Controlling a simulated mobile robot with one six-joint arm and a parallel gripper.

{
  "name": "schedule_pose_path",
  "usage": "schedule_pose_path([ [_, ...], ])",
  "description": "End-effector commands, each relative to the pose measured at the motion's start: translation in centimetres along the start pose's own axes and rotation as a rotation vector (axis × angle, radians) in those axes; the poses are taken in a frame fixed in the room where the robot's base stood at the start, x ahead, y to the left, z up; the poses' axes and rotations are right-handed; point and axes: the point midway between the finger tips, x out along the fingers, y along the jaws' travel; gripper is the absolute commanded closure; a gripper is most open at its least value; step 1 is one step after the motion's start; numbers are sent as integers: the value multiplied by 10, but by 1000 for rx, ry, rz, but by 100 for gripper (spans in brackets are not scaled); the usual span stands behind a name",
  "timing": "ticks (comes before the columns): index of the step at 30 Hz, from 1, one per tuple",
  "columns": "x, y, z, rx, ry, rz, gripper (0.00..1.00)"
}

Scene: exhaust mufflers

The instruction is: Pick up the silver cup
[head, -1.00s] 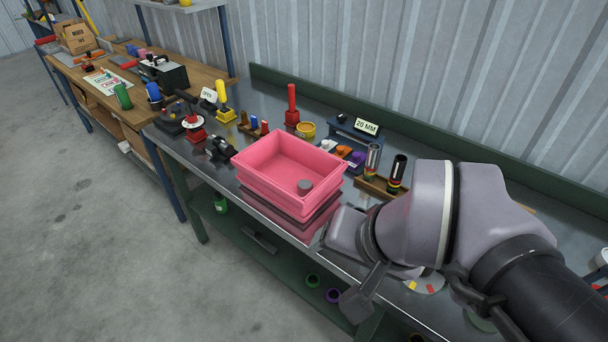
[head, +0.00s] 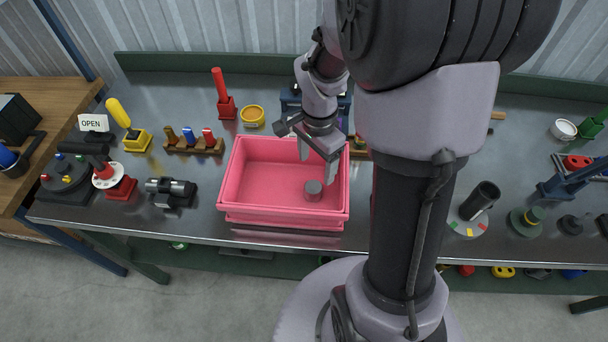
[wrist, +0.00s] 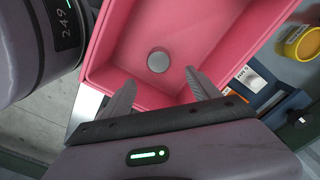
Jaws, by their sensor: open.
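The silver cup (head: 313,190) is a small grey cylinder inside the pink bin (head: 236,200), near its front right corner. It also shows in the wrist view as a round grey disc (wrist: 158,60) on the bin floor. My gripper (head: 317,155) is above the bin, behind and slightly above the cup in the head view. In the wrist view my gripper (wrist: 158,88) has its two fingers spread apart with nothing between them, and the cup lies beyond the fingertips. The cup is apart from the fingers.
The bin walls surround the cup closely on the right and front. A yellow round container (head: 252,115) and a red-handled tool (head: 222,95) stand behind the bin. A wooden rack of small tools (head: 193,146) is at its left. My arm hides part of the bench on the right.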

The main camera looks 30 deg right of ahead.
Motion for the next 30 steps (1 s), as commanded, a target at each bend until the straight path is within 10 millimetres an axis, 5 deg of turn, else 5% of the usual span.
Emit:
schedule_pose_path([
  [3, 35, 0, 1, -1, -1, 2, 29],
  [11, 61, 1, 2, -2, 0, -1, 29],
  [16, 96, 4, 6, -2, -1, 1, 29],
  [23, 99, 3, 5, -2, 0, -1, 29],
  [30, 99, 3, 5, -2, 0, -1, 74],
])
